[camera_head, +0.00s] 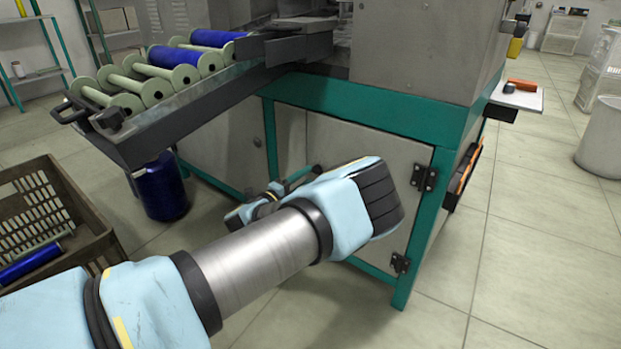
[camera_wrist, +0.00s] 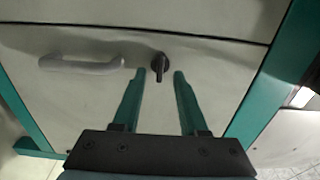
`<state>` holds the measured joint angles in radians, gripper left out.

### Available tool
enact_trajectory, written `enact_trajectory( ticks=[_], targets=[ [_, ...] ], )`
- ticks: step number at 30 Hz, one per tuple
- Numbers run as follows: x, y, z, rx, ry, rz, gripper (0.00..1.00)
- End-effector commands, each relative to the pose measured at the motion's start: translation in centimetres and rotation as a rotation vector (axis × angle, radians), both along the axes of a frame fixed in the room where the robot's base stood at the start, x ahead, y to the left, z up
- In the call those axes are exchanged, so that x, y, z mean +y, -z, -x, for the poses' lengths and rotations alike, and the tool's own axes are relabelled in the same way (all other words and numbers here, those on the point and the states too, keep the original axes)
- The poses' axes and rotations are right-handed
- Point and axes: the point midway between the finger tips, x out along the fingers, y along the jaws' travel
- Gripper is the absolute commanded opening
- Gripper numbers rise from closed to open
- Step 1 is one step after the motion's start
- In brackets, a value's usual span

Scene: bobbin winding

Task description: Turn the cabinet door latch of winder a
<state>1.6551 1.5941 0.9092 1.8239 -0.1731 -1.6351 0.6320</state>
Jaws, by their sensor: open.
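The cabinet door (camera_wrist: 65,100) of the winder is a pale grey panel in a green frame. Its latch (camera_wrist: 160,66) is a small black knob with a short lever pointing down in the wrist view. My gripper (camera_wrist: 157,72) is open, its two green fingers on either side of the latch lever with gaps showing. I cannot tell whether the fingertips reach the door surface. In the head view the door (camera_head: 375,146) shows behind my arm, with black hinges at its right edge. My arm hides the latch there.
A grey handle (camera_wrist: 80,64) is on the door, left of the latch. In the head view, a tray with green-ended bobbins (camera_head: 125,85) juts out at upper left. A blue spool (camera_head: 161,190) stands below it, and a brown crate (camera_head: 32,212) is at left.

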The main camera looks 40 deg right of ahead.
Motion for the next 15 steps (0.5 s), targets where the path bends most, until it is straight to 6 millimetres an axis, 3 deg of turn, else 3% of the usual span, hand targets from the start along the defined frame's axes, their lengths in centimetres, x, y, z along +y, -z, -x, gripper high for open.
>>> enact_trajectory(
  ticks=[6,15],
  targets=[
    [-2.4,0.0,-0.4,0.001,0.001,0.001,0.42],
    [-2.8,0.0,-0.5,0.001,-0.001,0.000,0.42]
  ],
)
